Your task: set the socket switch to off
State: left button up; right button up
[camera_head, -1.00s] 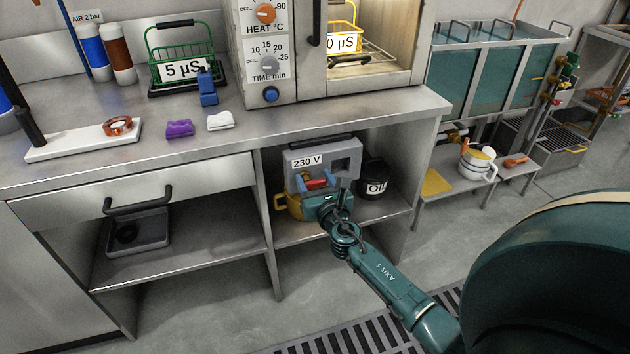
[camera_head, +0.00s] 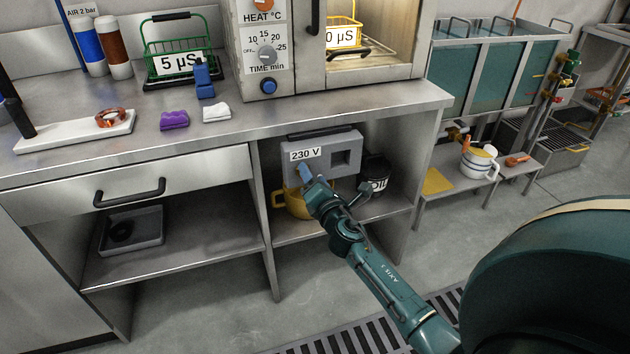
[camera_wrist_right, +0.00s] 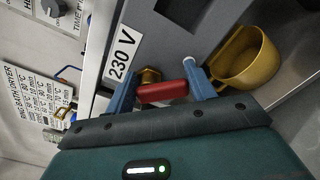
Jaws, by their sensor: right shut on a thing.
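The grey socket box (camera_head: 345,143), labelled 230 V, is mounted under the bench top at the shelf bay. It also fills the upper middle of the right wrist view (camera_wrist_right: 178,28). My right gripper (camera_head: 305,170) is at the lower left front of the box, under the label. In the wrist view its blue fingers (camera_wrist_right: 161,77) stand on either side of the red switch handle (camera_wrist_right: 162,92) and are shut on it. A brass part shows behind the handle. In the head view my gripper hides the handle. My left gripper is in neither view.
A yellow mug (camera_head: 294,203) stands on the shelf close below the box, beside my right gripper. A dark OIL tin (camera_head: 375,173) stands to the right. The bench top (camera_head: 290,116) overhangs the bay.

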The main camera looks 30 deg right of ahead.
jog(key=shift+a+f+m, duration=0.1)
jog(key=shift+f+m, duration=0.2)
jog(key=shift+m, duration=0.7)
jog(key=m, duration=0.1)
jog(key=m+b, duration=0.1)
jog(key=shift+a+f+m, duration=0.1)
jog(key=shift+f+m, duration=0.1)
jog(key=shift+m, duration=0.1)
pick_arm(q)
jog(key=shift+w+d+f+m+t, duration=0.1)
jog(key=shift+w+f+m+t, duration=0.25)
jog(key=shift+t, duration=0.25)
pick_arm(e)
jog(key=shift+w+a+f+m, duration=0.1)
jog(key=shift+a+m, duration=0.05)
jog(key=shift+m, duration=0.75)
jog(key=shift+a+f+m, duration=0.1)
jog(key=shift+m, duration=0.8)
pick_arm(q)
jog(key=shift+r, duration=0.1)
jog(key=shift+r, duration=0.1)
pick_arm(e)
jog(key=o, duration=1)
jog(key=shift+r, duration=0.1)
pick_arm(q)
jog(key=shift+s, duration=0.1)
